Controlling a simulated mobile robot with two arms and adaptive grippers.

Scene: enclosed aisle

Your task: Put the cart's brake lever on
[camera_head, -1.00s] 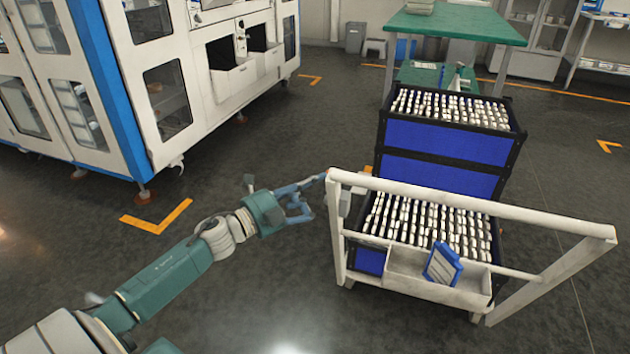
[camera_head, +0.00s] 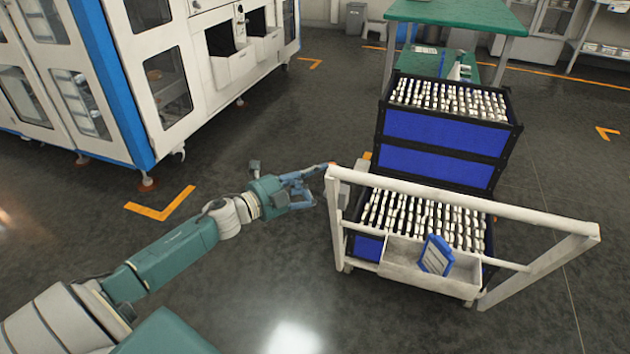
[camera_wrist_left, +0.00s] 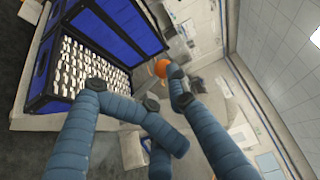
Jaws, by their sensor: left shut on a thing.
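The cart (camera_head: 460,201) stands right of centre in the head view, with a white handle frame facing me. A small orange-red knob (camera_head: 331,165) shows at its left handle post, and I take it for the end of the brake lever. In the left wrist view the orange knob (camera_wrist_left: 162,68) sits beside a fingertip. My left gripper (camera_head: 316,182) is at this post, its blue fingers drawn in and shut at the knob. The fingers hide most of the lever, so its angle cannot be told. My right gripper is not in view.
The cart carries blue crates (camera_head: 445,140) filled with white items. A front tray (camera_head: 400,262) holds a blue-and-white piece (camera_head: 436,255). A green table (camera_head: 455,15) stands behind. A white cabinet (camera_head: 170,60) is at left. The floor between is clear.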

